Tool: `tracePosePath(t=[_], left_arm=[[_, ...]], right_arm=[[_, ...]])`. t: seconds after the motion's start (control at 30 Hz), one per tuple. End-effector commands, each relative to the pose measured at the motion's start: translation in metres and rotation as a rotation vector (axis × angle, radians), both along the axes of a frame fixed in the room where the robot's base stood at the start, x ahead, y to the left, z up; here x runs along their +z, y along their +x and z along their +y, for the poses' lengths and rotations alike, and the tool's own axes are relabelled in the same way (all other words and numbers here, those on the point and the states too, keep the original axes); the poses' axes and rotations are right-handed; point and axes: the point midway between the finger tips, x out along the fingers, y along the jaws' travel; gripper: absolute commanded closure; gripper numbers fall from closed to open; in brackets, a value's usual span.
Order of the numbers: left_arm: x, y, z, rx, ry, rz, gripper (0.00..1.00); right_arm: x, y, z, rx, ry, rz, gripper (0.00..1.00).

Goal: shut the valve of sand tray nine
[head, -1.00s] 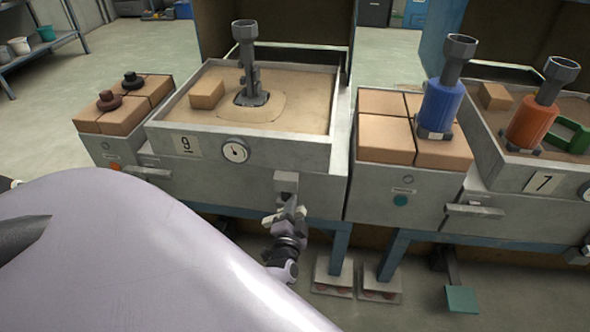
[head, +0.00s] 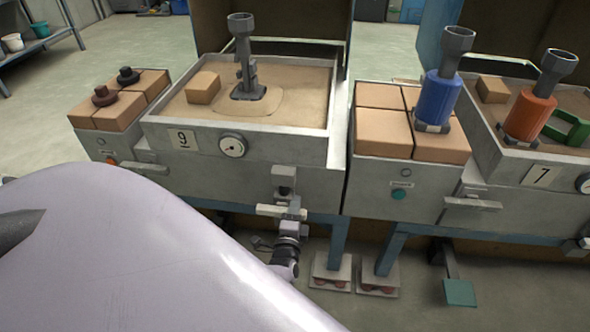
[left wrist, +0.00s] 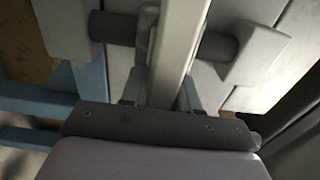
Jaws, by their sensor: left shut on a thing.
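Sand tray nine (head: 238,170) is a grey metal box with a "9" plate (head: 182,140) and a round gauge (head: 232,146) on its front. Its valve is on the lower front, below a grey block (head: 284,180). The pale valve handle (head: 267,210) lies crosswise, about level. My left gripper (head: 292,212) is shut on the handle from below. In the left wrist view the pale handle (left wrist: 181,50) runs between the two fingers, with a dark round shaft (left wrist: 217,46) beside it. My left forearm hides the lower left. My right gripper is not in view.
Sand tray seven (head: 520,168), with its own level handle (head: 472,203), stands to the right. A brick-topped cabinet (head: 400,186) with a blue canister (head: 443,100) is between the trays. Blue legs (head: 338,245) and a green pedal (head: 460,292) are below.

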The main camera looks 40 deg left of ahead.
Motion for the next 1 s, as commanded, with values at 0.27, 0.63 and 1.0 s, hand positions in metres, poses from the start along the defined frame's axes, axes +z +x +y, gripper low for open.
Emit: tracePosePath(t=[0.27,0.63,1.0], left_arm=[[-0.0001,0.0001,0.0011,0.001,0.014,0.007,1.00],[0.0000,0.0001,0.0011,0.001,0.012,0.006,0.49],[0.0001,-0.0020,0.0032,0.000,0.010,0.006,0.49]], right_arm=[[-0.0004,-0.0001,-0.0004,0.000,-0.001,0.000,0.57],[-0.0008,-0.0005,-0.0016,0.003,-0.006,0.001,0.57],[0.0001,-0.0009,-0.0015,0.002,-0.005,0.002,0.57]])
